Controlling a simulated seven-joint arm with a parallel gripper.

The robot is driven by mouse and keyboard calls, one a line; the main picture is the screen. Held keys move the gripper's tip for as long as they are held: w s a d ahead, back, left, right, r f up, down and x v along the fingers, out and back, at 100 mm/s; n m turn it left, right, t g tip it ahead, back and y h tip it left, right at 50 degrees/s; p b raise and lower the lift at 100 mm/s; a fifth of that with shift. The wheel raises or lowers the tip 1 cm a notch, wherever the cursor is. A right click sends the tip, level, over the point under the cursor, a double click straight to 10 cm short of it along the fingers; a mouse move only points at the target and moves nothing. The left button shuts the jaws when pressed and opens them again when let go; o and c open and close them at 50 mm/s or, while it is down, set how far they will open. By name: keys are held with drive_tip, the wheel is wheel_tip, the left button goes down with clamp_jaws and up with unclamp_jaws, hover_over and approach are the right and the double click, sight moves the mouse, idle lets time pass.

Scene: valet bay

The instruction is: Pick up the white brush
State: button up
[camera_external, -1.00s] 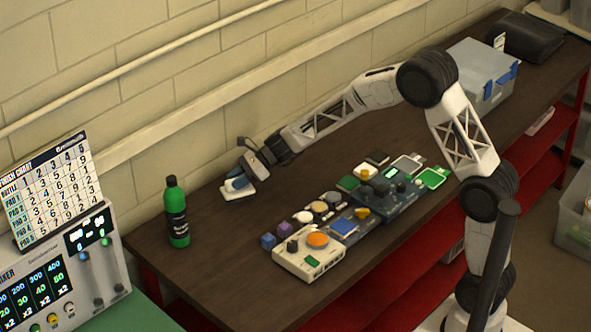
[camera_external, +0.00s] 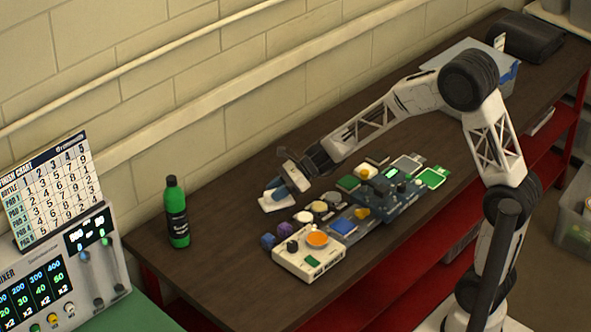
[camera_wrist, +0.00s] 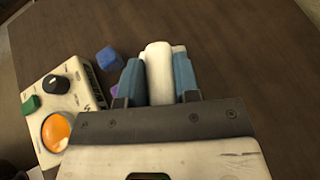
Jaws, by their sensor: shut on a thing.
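The white brush (camera_external: 275,202) is at the end of my gripper in the external view, over the back part of the dark table. In the wrist view the pale body of the brush (camera_wrist: 159,72) sits between the two blue fingers. My gripper (camera_external: 288,185) is shut on the brush. The wrist view also shows my gripper (camera_wrist: 158,80) with a finger on each side of the brush. The brush's underside is hidden, and I cannot tell how far it is above the table.
A white box with an orange disc (camera_external: 296,262) and two small cubes (camera_external: 267,241) are close by, with several pads and devices to the right. A green bottle (camera_external: 177,212) stands at the left. A grey-blue bin (camera_external: 508,78) is at the far right. The table (camera_external: 225,275) is bare toward the front left.

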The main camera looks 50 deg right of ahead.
drive_tip(key=shift+s+d+r, duration=0.1)
drive_tip(key=shift+s+d, duration=0.1)
drive_tip(key=shift+s, duration=0.45)
idle(0.3)
